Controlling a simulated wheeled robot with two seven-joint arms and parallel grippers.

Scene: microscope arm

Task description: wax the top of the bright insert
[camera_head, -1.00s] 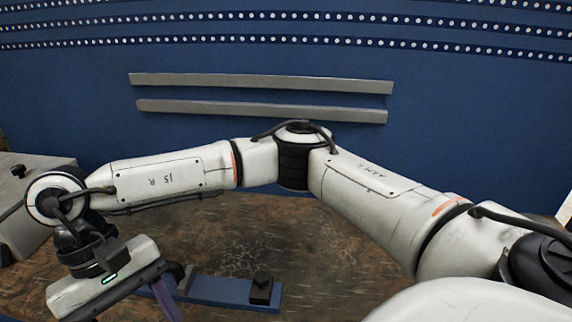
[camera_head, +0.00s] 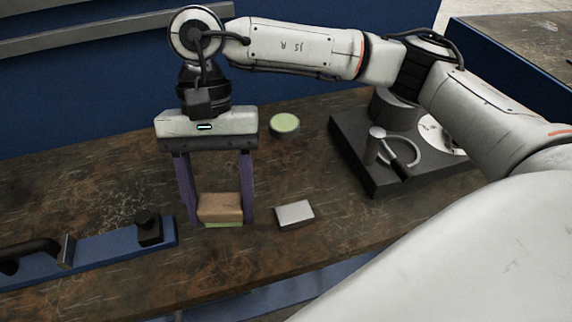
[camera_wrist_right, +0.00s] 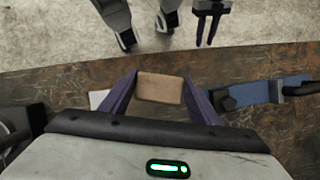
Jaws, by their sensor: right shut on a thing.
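My right gripper (camera_head: 219,208) is shut on a tan block (camera_head: 220,206) with a pale green underside, gripped between its purple fingers. The block (camera_wrist_right: 160,88) also shows between the fingers in the right wrist view. I cannot tell whether its underside touches the bench. The bright insert (camera_head: 295,213), a small silver-topped block, lies on the bench just right of the held block, apart from it. A round tin with a pale green top (camera_head: 284,123) stands farther back.
A dark fixture (camera_head: 352,150) with a grey ring handle and a white disc stands at the right. A blue bar (camera_head: 110,249) with black clamps lies at the left. The wooden bench (camera_head: 90,200) is clear between bar and gripper. A blue panel rises behind.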

